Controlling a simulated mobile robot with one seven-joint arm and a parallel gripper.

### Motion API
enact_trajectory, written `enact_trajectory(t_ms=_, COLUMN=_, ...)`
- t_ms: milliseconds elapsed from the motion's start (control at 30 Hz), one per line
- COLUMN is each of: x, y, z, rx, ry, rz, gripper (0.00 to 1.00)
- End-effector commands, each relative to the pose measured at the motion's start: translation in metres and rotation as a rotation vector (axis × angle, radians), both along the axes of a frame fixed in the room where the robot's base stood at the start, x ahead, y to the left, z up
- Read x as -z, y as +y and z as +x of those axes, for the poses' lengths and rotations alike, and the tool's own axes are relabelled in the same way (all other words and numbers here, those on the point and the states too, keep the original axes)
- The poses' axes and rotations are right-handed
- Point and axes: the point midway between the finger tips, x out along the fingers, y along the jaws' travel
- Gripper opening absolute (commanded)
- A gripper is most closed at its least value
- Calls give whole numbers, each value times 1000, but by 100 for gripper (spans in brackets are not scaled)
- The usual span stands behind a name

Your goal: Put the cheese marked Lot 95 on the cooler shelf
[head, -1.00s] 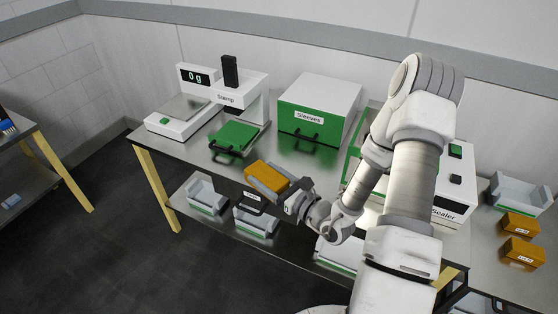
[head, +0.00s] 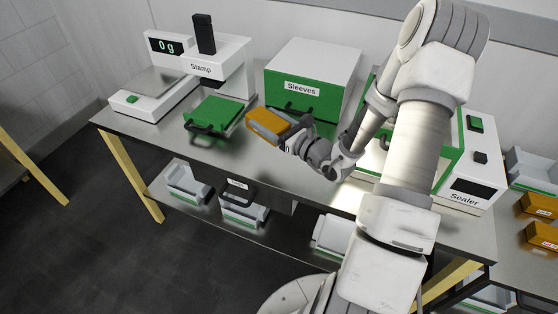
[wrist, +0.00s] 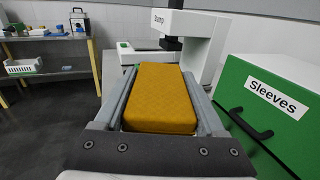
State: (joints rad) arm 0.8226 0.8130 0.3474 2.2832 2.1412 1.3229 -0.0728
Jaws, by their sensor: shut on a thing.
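My gripper (head: 272,122) is shut on an orange cheese block (head: 264,127), held above the steel table between the green stamp plate and the Sleeves box. In the wrist view the same block (wrist: 160,98) lies lengthwise between the two grey fingers, its textured top facing the camera. No lot mark can be read on it. Two more orange blocks (head: 540,206) (head: 543,236) with small white labels sit at the right edge; their labels are too small to read. I cannot pick out the cooler shelf in these frames.
The Stamp machine (head: 222,72) and its green plate (head: 213,114) stand left, the Sleeves box (head: 312,78) behind the gripper, the Sealer (head: 470,190) right. Grey bins (head: 186,185) sit on the lower shelf. A rack with a white basket (wrist: 22,66) shows far left in the wrist view.

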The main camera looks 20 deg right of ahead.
Motion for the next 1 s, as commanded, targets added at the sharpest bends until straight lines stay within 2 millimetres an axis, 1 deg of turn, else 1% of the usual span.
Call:
enact_trajectory(t_ms=33, x=10, y=-8, z=3, rx=10, ry=-4, rz=-4, gripper=0)
enact_trajectory(t_ms=133, x=12, y=-18, z=8, rx=22, ry=-3, rz=-4, gripper=0)
enact_trajectory(t_ms=233, x=13, y=-23, z=10, rx=29, ry=-1, rz=-4, gripper=0)
enact_trajectory(t_ms=300, x=18, y=-25, z=11, rx=31, ry=1, rz=-3, gripper=0)
enact_trajectory(t_ms=533, x=60, y=-25, z=11, rx=33, ry=4, rz=1, gripper=0)
enact_trajectory(t_ms=600, x=68, y=-25, z=11, rx=33, ry=2, rz=-1, gripper=0)
enact_trajectory(t_ms=767, x=79, y=-25, z=11, rx=32, ry=1, rz=-2, gripper=0)
enact_trajectory(t_ms=933, x=103, y=-25, z=11, rx=32, ry=3, rz=0, gripper=0)
enact_trajectory(t_ms=1000, x=110, y=-25, z=11, rx=31, ry=2, rz=-1, gripper=0)
